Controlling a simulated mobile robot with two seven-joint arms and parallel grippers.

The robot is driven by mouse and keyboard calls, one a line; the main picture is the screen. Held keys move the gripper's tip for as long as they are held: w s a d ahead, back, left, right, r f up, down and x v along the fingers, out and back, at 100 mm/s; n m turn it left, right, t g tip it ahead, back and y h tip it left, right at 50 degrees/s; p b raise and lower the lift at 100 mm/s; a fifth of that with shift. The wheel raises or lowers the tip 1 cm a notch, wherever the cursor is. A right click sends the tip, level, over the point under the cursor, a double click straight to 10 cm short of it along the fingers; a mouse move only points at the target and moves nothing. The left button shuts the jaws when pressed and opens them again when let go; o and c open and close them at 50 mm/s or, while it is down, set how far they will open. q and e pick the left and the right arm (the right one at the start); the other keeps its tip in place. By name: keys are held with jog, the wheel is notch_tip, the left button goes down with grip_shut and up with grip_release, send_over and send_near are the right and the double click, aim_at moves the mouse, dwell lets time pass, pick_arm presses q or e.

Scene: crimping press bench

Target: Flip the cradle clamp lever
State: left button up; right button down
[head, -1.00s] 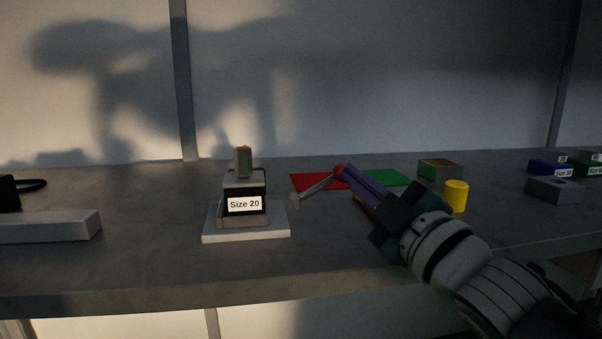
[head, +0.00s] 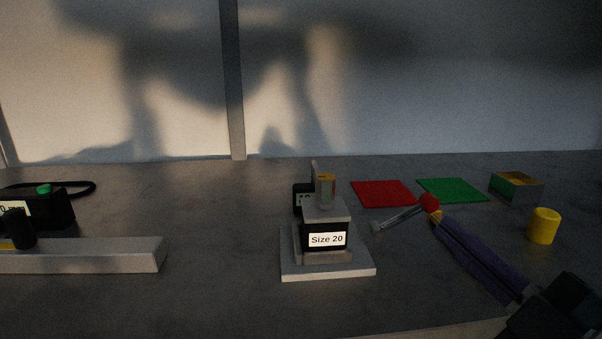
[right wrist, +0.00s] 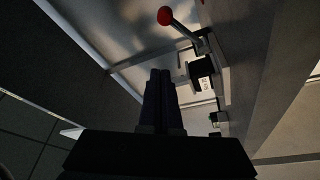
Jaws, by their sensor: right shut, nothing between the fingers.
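The clamp lever shows in the head view as a metal rod (head: 402,216) with a red ball knob (head: 430,202), slanting up to the right beside the cradle. The knob also shows in the right wrist view (right wrist: 165,15), beyond the fingertips. The cradle holds a dark block labelled "Size 20" (head: 326,240) on a pale base plate (head: 330,272). My right gripper (head: 437,218) is shut and empty, its purple fingers pointing up-left with the tips close by the knob. Whether they touch it I cannot tell. My left gripper is out of view.
A red mat (head: 384,193) and a green mat (head: 452,190) lie behind the lever. A yellow cylinder (head: 543,226) and a grey-green box (head: 516,188) stand at right. A long grey bar (head: 95,256) and a black device (head: 45,208) are at left. Bench between bar and cradle is clear.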

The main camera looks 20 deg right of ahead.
jog(key=shift+w+r, duration=0.1)
jog(key=shift+w, duration=0.35)
jog(key=w, duration=0.2)
jog(key=w+d, duration=0.1)
jog(key=w, duration=0.1)
jog(key=w+d, duration=0.1)
jog(key=w, duration=0.2)
jog(key=shift+w+d+f, duration=0.1)
jog(key=shift+d+f, duration=0.15)
jog(key=shift+f, duration=0.05)
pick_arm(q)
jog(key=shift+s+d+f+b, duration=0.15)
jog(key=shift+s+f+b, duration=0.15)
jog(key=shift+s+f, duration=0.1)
pick_arm(e)
jog(key=shift+d+f, duration=0.1)
jog(key=shift+d, duration=0.15)
